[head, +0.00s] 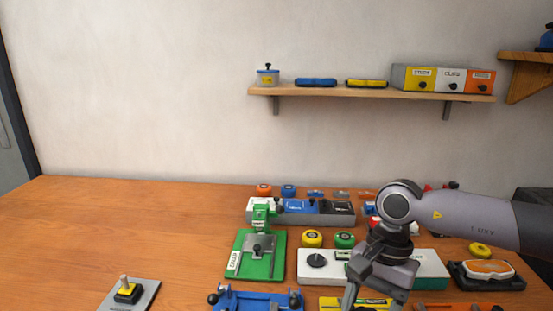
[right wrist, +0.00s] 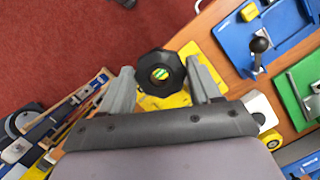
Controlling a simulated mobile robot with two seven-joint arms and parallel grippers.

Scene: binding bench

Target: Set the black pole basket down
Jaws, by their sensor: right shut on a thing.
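The black pole basket shows in the right wrist view as a black octagonal piece (right wrist: 149,62) with a small green and yellow centre. It sits between the two fingertips of my right gripper (right wrist: 160,74), which is shut on it. Its lower part is hidden from this angle. In the head view my right gripper (head: 374,294) points down at the front right of the bench, and the basket cannot be made out there. My left gripper is in neither view.
Yellow pieces (right wrist: 207,62) lie below the gripper. A blue fixture (head: 256,300), a green press (head: 262,262) and a white-and-green box (head: 318,265) stand close by. A black-and-orange tray (head: 487,283) is at right. The bench (head: 150,220) is mostly clear at left.

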